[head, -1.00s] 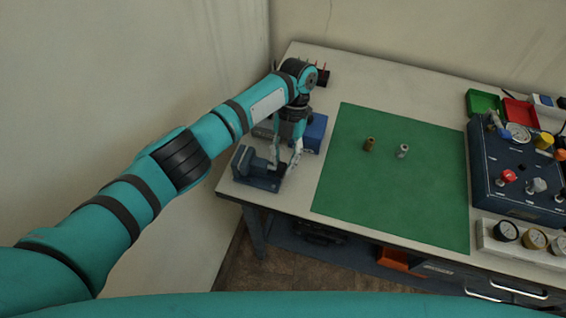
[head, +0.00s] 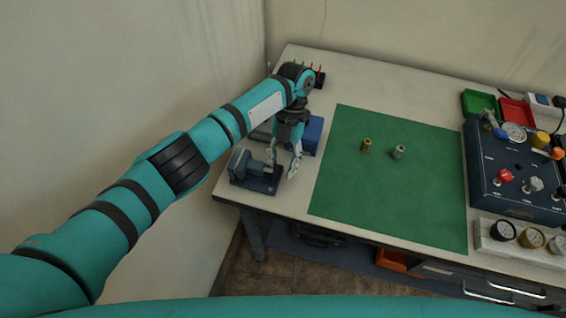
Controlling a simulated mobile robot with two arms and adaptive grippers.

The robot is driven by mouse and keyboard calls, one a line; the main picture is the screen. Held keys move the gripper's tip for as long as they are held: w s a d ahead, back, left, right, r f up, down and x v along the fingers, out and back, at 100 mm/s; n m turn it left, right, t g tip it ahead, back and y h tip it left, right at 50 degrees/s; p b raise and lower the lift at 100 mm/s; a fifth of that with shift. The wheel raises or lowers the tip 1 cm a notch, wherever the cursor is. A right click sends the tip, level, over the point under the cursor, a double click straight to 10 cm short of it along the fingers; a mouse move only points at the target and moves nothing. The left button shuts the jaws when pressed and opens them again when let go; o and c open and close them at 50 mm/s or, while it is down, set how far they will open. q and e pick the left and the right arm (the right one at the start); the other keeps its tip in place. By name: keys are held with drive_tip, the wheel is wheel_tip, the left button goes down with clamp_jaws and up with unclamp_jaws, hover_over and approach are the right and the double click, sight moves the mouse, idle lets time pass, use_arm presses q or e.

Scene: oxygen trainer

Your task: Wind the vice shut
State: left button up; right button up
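The vice (head: 252,176) is a small dark blue-grey block near the left front corner of the workbench. My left gripper (head: 284,172) points down at the vice's right end, by the side that faces the mat. Its pale fingers look spread apart, one close to the vice's end and one further right. The vice's handle and the gap between its jaws are too small and partly hidden to make out. I cannot tell whether the fingers touch the vice. My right gripper is out of view.
A green mat (head: 390,205) holds a brass fitting (head: 366,145) and a grey fitting (head: 398,152). A blue box (head: 314,134) stands behind my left gripper. A dark control panel (head: 515,180) and a gauge strip (head: 487,238) are on the right. A wall bounds the left.

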use_arm(q)
drive_tip(key=shift+d+r, duration=0.1)
drive_tip(key=v, duration=1.2)
